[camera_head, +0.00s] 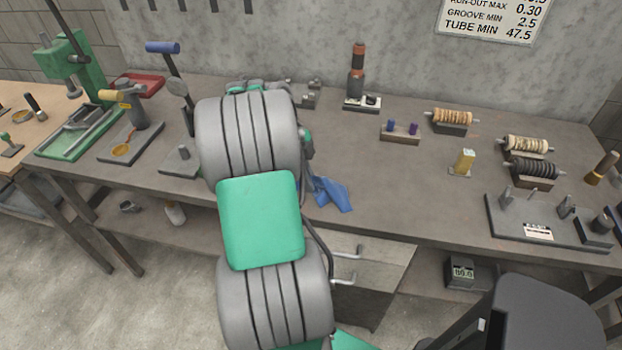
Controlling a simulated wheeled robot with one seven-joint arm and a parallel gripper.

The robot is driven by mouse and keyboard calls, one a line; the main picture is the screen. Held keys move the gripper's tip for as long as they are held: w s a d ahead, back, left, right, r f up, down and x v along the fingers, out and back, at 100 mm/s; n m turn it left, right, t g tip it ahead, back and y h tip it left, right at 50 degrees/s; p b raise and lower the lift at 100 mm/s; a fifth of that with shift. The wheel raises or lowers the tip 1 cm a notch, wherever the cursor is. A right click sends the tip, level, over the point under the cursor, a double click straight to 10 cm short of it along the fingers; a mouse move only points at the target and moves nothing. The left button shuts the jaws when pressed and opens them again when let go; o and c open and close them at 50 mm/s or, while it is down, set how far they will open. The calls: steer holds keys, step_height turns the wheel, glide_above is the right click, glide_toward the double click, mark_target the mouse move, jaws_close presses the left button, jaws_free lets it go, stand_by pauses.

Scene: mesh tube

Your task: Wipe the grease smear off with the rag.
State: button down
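A crumpled blue rag (331,194) lies on the grey workbench (385,205), just right of my arm and near the front edge. Its left part is hidden behind my arm. I cannot make out a grease smear on the visible bench top; the part behind my arm is hidden. My gripper cannot be seen, as my own arm links cover the middle of the view. I cannot tell whether anything touches the rag.
Rollers on blocks (452,120), a small yellow block (465,160) and a measuring fixture (540,222) are at right.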

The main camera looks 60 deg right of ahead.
steer(key=shift+s+a+f+b, duration=0.2)
steer(key=shift+a+b, duration=0.2)
steer(key=shift+a, duration=0.4)
step_height(320, 180, up, 12)
steer(key=p, duration=0.6)
steer(key=shift+a+f, duration=0.2)
steer(key=shift+a, duration=0.05)
